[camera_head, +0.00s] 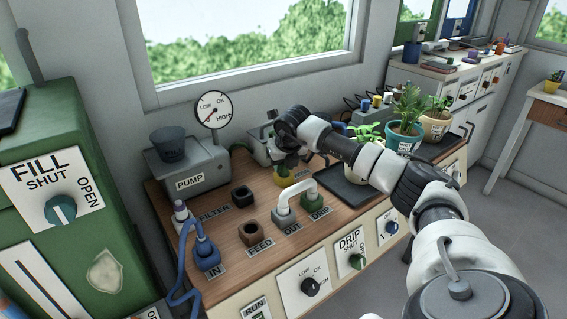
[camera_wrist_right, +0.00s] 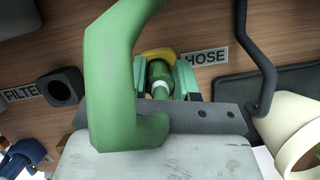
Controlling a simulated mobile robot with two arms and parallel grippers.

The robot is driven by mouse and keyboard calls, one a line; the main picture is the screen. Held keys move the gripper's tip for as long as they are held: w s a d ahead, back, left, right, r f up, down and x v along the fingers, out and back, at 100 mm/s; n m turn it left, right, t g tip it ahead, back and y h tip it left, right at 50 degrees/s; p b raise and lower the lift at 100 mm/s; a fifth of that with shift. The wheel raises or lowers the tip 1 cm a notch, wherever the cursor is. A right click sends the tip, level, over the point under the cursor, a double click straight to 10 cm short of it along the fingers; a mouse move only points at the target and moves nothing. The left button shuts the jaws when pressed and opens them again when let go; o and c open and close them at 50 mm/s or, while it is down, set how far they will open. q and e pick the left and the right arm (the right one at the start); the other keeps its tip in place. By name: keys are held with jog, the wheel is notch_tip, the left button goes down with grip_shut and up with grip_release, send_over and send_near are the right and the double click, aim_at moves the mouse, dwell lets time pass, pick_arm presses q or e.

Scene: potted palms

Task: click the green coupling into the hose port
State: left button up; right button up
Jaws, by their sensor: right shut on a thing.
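My right gripper (camera_head: 285,165) reaches over the bench top from the right. In the right wrist view, its fingers (camera_wrist_right: 166,82) are shut on the green coupling (camera_wrist_right: 160,76), which has a pale band. A thick green hose (camera_wrist_right: 112,75) bends across the front of that view. The coupling is lined up over a yellow port (camera_wrist_right: 156,54) beside the HOSE label (camera_wrist_right: 205,57). The yellow port also shows under the gripper in the head view (camera_head: 283,181). The fingers hide the joint, so I cannot tell whether the coupling is seated. My left gripper is out of view.
A grey bridging pipe (camera_head: 297,193) stands just in front of the gripper. The dark FILTER socket (camera_head: 242,194) and brown FEED socket (camera_head: 254,233) are to its left. A black tray (camera_head: 343,187) and potted palms (camera_head: 405,122) are to the right.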

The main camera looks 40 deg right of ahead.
jog(key=o, duration=1)
jog(key=shift+r, duration=0.1)
